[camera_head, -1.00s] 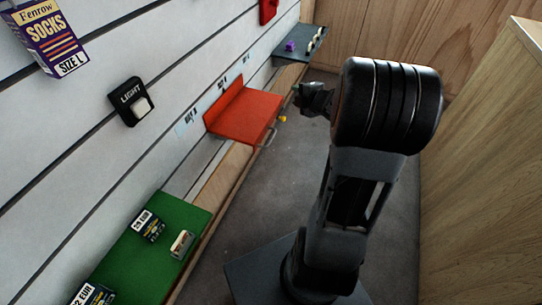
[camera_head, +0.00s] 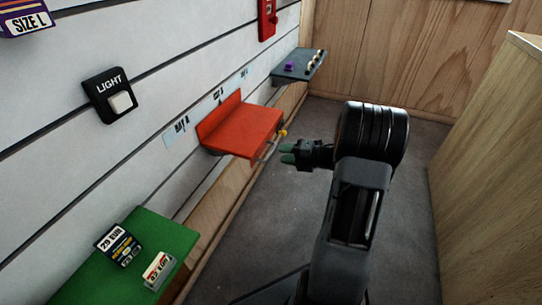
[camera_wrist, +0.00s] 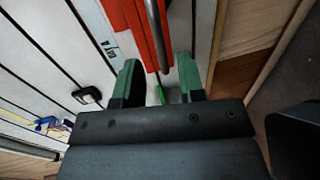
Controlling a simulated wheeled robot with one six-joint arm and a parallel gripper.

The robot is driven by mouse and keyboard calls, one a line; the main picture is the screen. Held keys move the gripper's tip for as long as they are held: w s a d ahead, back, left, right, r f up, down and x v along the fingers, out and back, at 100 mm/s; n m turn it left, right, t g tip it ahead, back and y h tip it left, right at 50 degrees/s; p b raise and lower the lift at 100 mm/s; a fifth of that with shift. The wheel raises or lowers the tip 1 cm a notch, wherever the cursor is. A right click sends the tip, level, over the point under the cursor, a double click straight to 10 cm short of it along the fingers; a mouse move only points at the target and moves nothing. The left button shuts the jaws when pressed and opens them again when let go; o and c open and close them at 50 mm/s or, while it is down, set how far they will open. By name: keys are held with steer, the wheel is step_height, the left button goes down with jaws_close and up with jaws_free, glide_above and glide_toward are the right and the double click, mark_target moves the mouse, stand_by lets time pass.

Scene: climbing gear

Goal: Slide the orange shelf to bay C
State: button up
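The orange shelf (camera_head: 245,128) sits on the slatted wall beside the middle bay label. A grey bar handle (camera_head: 268,150) runs along its front edge, with a small yellow knob (camera_head: 283,133) near the bar's far end. The bay C label (camera_head: 244,74) is further along the wall, past the shelf. My gripper (camera_head: 286,153) has green fingers pointing at the handle from the aisle side. In the wrist view the fingers (camera_wrist: 157,72) are apart and empty. The bar (camera_wrist: 156,35) lies ahead, in line with the gap; I cannot tell whether it touches.
A dark grey shelf (camera_head: 298,66) with a purple item and several rings stands further along the wall. A green shelf (camera_head: 165,232) with price cards is nearer. A light switch (camera_head: 111,95) is on the wall. A wooden cabinet (camera_head: 490,150) bounds the right; the floor between is clear.

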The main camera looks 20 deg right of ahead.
mark_target(271, 151)
steer(key=shift+b+x, duration=0.65)
steer(key=shift+x, duration=2.15)
jaws_close()
